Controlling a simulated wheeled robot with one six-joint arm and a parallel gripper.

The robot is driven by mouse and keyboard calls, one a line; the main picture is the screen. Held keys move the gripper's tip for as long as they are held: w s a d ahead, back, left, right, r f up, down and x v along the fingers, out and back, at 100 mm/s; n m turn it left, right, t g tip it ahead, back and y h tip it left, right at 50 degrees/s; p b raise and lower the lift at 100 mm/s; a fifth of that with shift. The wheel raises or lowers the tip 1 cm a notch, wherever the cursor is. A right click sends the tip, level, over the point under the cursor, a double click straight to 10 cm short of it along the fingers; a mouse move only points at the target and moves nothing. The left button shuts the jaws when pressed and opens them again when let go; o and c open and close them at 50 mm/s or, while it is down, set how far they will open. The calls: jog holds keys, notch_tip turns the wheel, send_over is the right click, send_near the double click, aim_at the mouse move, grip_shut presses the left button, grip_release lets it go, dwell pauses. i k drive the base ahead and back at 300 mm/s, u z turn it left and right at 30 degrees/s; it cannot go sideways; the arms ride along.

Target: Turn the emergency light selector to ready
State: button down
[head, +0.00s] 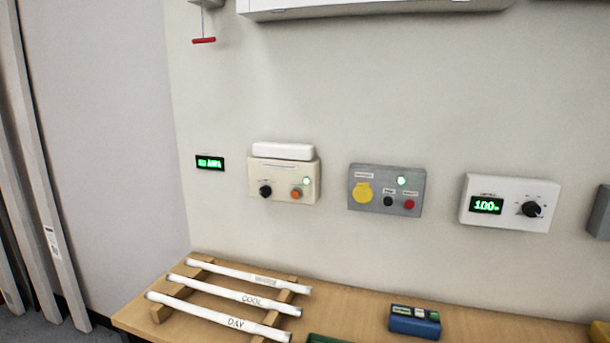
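A cream control box (284,180) with a white bar-shaped fitting (283,151) on top hangs on the wall, left of centre. It looks like an emergency light unit, but its small labels cannot be read. On its front are a black knob (265,191), an orange button (296,194) and a lit green lamp (306,181). The black knob may be the selector; its setting is too small to tell. My gripper is not in view.
Right of it are a grey box (385,176) with a yellow disc and a white dial unit (509,202) reading about 100. A green display (210,163) is left. Below, the wooden bench (350,302) holds labelled white tubes (242,296) on a rack and a blue device (414,322).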

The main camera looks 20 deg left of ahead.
aim_at(265, 192)
jog(key=u, duration=1.25)
jog(key=k, duration=0.6)
jog(key=z, duration=0.15)
jog(key=i, duration=1.05)
jog(key=u, duration=0.75)
